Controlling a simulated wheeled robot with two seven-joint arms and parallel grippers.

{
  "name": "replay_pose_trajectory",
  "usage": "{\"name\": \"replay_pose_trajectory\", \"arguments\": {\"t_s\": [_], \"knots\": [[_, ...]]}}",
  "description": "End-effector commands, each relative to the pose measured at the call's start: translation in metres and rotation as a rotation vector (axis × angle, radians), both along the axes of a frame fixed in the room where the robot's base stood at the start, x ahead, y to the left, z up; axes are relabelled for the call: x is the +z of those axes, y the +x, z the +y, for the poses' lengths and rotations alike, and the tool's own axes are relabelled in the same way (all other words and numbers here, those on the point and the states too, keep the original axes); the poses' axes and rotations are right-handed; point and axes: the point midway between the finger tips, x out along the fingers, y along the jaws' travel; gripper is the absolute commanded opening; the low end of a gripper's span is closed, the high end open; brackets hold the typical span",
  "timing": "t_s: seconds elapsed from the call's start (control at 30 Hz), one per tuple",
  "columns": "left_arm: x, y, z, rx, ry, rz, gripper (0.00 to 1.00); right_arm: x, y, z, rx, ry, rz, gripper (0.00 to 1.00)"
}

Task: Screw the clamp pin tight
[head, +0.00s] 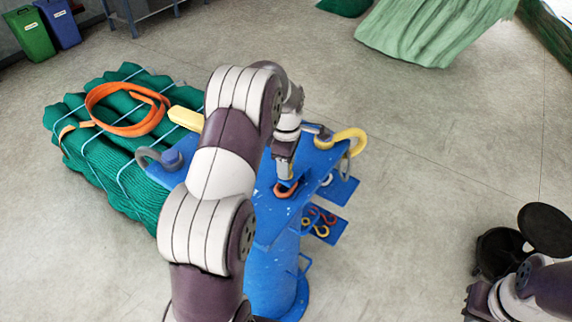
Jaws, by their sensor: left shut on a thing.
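My left gripper (285,168) points down over the top of the blue stand (270,215), with its fingers shut. It is closed on a small part that I take to be the clamp pin, mostly hidden between the fingers. An orange ring-shaped piece (286,190) lies on the stand top just below the fingertips. A grey shackle (145,156) is at the left end of the top. My left arm hides the middle of the stand.
Bundled green netting (100,165) lies to the left, with an orange strap (148,121) on it. A dark round object (546,230) stands at the right. Green (30,40) and blue bins are at the back left. Open floor lies right of the stand.

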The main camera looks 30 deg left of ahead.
Motion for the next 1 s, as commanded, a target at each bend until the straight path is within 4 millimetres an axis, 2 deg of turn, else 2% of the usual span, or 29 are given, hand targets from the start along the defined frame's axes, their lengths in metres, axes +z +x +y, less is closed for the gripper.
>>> {"name": "replay_pose_trajectory", "arguments": {"t_s": [0.3, 1.0], "knots": [[-0.003, 0.000, -0.001, -0.293, -0.003, 0.003, 0.14, -0.014, 0.000, 0.000, 0.000, 0.000, 0.000, 0.00], [-0.002, 0.002, -0.002, -0.958, -0.003, 0.003, 0.14, -0.031, 0.000, 0.000, 0.000, 0.000, 0.000, 0.00]]}}
